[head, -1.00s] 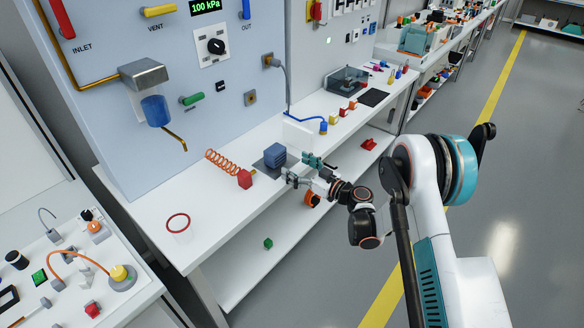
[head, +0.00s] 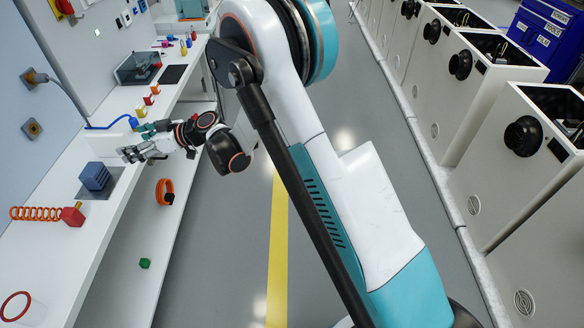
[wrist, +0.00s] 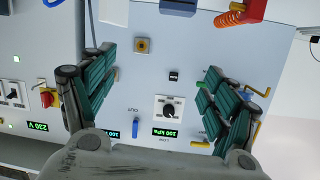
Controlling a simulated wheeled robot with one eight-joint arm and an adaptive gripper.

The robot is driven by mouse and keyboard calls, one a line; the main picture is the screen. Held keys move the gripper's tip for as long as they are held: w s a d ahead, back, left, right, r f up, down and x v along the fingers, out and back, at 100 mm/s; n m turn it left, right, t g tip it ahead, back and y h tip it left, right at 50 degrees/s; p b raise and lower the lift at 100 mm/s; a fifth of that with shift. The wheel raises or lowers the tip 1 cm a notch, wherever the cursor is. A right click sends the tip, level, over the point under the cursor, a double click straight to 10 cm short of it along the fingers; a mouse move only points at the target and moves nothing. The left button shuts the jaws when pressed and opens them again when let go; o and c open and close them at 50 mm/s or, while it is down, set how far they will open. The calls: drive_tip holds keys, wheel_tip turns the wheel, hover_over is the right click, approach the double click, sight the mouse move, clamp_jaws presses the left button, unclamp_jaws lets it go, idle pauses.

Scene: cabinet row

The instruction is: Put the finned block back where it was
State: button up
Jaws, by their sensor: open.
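The finned block (head: 95,176) is dark blue with ridged sides. In the head view it sits upright on a dark grey square pad (head: 112,184) on the white bench, near the front edge. My gripper (head: 134,142) is open and empty, just right of and beyond the block, apart from it. In the wrist view the two green-padded fingers (wrist: 160,92) are spread wide with nothing between them; the wall panel shows behind. A blue piece at the top edge of the wrist view (wrist: 178,7) looks like the block, mostly cut off.
A red block (head: 73,216) with an orange coil stands left of the pad. A red ring (head: 15,307) lies nearer. Small red and yellow blocks (head: 148,100) and a dark clear-lidded box (head: 138,67) stand farther along. The lower shelf holds an orange cable coil (head: 165,192) and green block (head: 145,263).

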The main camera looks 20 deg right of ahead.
drive_tip(key=s+d+r+m+h, duration=0.3)
drive_tip(key=s+d+r, duration=0.4)
drive_tip(key=d, duration=0.2)
drive_tip(key=s+d+r+m+h, duration=0.2)
drive_tip(key=s+d+r+h, duration=0.2)
drive_tip(key=s+d+r, duration=0.35)
drive_tip(key=s+d+f+m+h, duration=0.3)
drive_tip(key=s+d+m+h, duration=0.3)
drive_tip(key=s+d, duration=1.2)
drive_tip(key=s, duration=0.4)
drive_tip(key=shift+d, duration=0.25)
drive_tip(key=shift+s+d+f+h, duration=0.15)
drive_tip(key=shift+s+d+h, duration=0.15)
drive_tip(key=shift+s+d, duration=0.1)
drive_tip(key=c, duration=0.3)
drive_tip(key=shift+a, duration=0.1)
drive_tip(key=shift+c, duration=0.7)
